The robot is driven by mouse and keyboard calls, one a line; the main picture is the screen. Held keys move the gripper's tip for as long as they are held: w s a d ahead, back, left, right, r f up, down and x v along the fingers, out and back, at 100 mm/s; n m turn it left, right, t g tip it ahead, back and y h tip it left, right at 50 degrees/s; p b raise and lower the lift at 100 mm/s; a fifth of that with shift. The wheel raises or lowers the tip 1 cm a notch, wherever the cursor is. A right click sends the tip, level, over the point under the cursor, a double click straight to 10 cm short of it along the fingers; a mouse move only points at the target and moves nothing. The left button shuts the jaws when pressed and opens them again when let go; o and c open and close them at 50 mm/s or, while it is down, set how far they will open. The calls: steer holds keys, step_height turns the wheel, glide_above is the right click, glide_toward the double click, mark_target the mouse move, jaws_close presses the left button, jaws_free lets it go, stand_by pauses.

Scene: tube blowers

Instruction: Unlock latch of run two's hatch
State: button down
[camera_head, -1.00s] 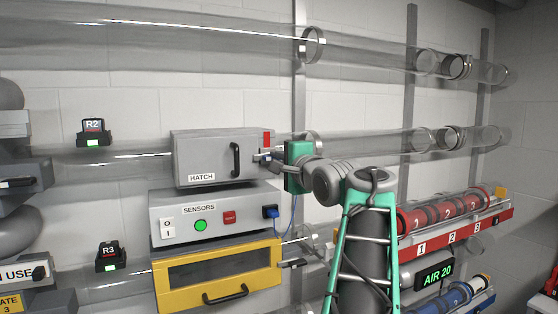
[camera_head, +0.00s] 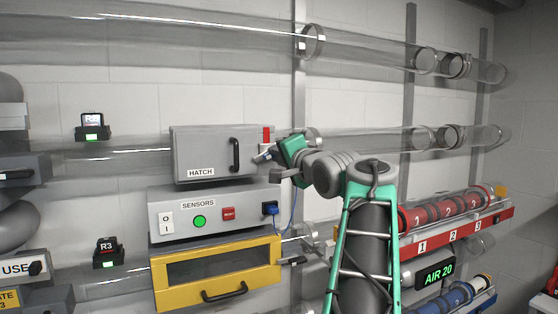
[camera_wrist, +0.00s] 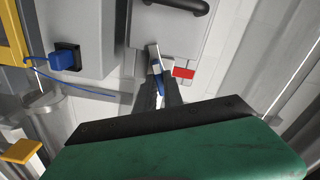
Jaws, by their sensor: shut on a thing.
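Run two's hatch is the grey box (camera_head: 205,160) on the middle tube, with its lid closed and a black handle (camera_head: 235,155). A red mark (camera_head: 267,135) sits at its right edge and also shows in the wrist view (camera_wrist: 184,72). My gripper (camera_head: 262,157) is at the hatch's right side, tilted. In the wrist view its dark fingers (camera_wrist: 159,85) are shut on the latch, whose pale lever (camera_wrist: 154,56) shows beside the hatch edge. The fingers and green palm hide much of the latch.
Below the hatch are the sensors box (camera_head: 190,222) with a blue plug (camera_head: 270,208) and cable, and a yellow windowed box (camera_head: 166,287). The R2 unit (camera_head: 93,127) is on the left. A red rack (camera_head: 460,233) of canisters is to the right of my arm.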

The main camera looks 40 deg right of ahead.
steer(key=n+b, duration=0.5)
steer(key=n, duration=0.8)
steer(key=shift+f, duration=0.15)
stand_by(0.3)
steer(key=c, duration=1.5)
jaws_free()
steer(key=shift+o, duration=0.2)
steer(key=shift+s, duration=0.1)
steer(key=b+v, duration=0.1)
steer(key=v, duration=0.6)
steer(key=shift+s+b, duration=0.35)
steer(key=shift+a, duration=0.15)
